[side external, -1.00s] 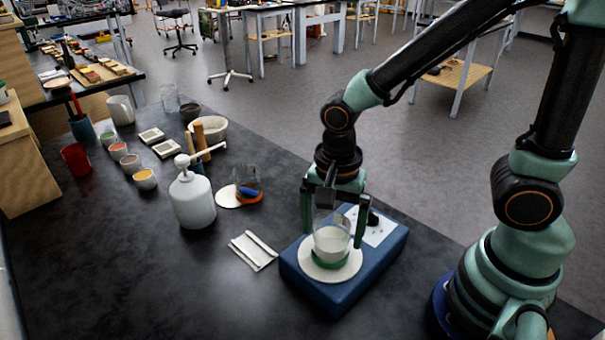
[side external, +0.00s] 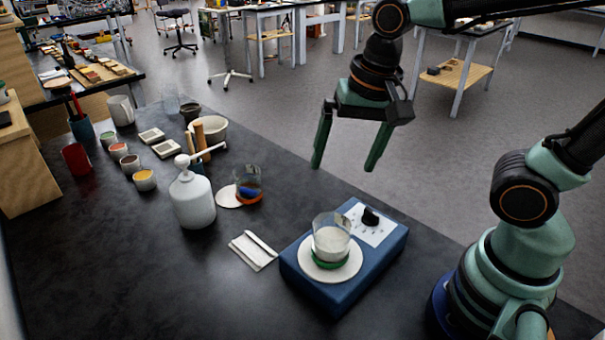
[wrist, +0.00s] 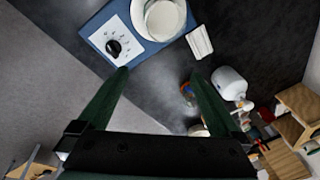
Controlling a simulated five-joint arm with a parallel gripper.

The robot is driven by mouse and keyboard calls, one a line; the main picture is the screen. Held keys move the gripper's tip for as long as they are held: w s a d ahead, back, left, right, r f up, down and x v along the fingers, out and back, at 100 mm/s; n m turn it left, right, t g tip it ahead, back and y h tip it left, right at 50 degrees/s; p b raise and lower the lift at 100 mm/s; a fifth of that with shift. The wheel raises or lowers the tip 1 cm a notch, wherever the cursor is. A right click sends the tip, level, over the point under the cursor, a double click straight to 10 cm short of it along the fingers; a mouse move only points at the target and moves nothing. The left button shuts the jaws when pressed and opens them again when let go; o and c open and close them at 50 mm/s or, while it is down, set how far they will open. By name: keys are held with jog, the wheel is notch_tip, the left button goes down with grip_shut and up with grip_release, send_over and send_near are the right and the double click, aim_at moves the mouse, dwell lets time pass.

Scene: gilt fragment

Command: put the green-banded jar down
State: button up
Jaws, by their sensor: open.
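The green-banded jar (side external: 331,239) is a clear glass with pale contents and a green band near its base. It stands upright on the round white plate (side external: 313,269) of a blue device (side external: 337,299) with a black knob. In the wrist view the jar (wrist: 165,19) shows at the top, on the blue device (wrist: 124,13). My gripper (side external: 344,168) is open and empty, raised well above the device and clear of the jar. Its two fingers also show in the wrist view (wrist: 160,75).
A folded white cloth or tray (side external: 253,250) lies left of the device. A white pump bottle (side external: 192,199) and a glass with an orange band (side external: 248,184) stand farther left. Paint cups and a white bowl (side external: 211,129) are behind. The dark table's front left is clear.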

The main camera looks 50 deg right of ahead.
jog(key=d+r+n+t, duration=0.2)
jog(key=d+n+t, duration=0.1)
jog(key=d+n, duration=0.2)
jog(key=w+n, duration=0.1)
jog(key=n, duration=0.1)
jog(key=shift+d+r+n, duration=0.25)
jog(key=shift+d+n, duration=0.05)
jog(key=shift+d, duration=0.05)
dwell(1.0)
